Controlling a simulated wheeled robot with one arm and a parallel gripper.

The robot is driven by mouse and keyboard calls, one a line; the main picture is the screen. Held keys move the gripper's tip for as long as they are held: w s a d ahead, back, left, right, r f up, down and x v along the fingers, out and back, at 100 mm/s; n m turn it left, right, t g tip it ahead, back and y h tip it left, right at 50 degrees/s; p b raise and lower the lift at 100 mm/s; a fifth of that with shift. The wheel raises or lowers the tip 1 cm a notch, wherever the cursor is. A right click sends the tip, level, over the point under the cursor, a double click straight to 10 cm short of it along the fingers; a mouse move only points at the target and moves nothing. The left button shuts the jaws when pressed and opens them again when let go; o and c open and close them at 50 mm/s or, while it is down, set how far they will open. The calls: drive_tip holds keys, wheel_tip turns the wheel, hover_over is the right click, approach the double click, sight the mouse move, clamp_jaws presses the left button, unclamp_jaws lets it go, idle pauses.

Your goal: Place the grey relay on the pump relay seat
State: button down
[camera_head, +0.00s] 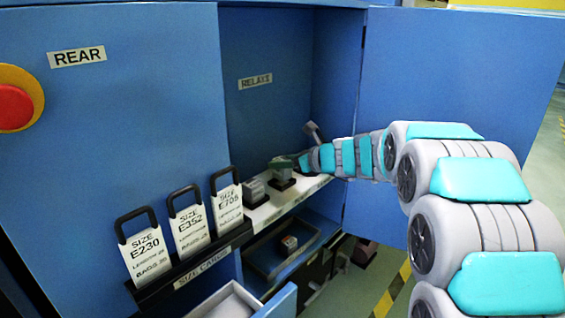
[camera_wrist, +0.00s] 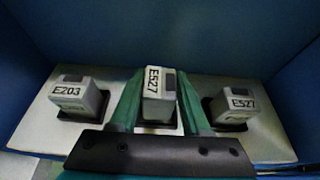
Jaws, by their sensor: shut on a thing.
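My gripper (camera_wrist: 158,100) has its green fingers closed on the sides of a grey relay (camera_wrist: 159,82) marked E527, at the middle of the shelf. A dark seat (camera_wrist: 160,127) shows under this relay; I cannot tell whether the relay rests fully in it. In the wrist view, a grey relay marked E203 (camera_wrist: 80,97) stands in a dark seat on the left, and another relay marked E527 (camera_wrist: 232,106) stands in one on the right. In the head view my gripper (camera_head: 284,164) is over the shelf, partly hiding the held relay. Seat names are not readable.
The white shelf (camera_head: 262,214) lies inside a blue cabinet beneath a RELAYS label (camera_head: 255,81). An open door (camera_head: 440,60) stands right.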

drive_tip(key=shift+f, duration=0.25)
drive_tip(key=shift+f, duration=0.15)
drive_tip(key=shift+c, duration=1.8)
unclamp_jaws()
drive_tip(key=shift+r, duration=0.2)
drive_tip(key=shift+r, duration=0.25)
drive_tip(key=v, duration=1.2)
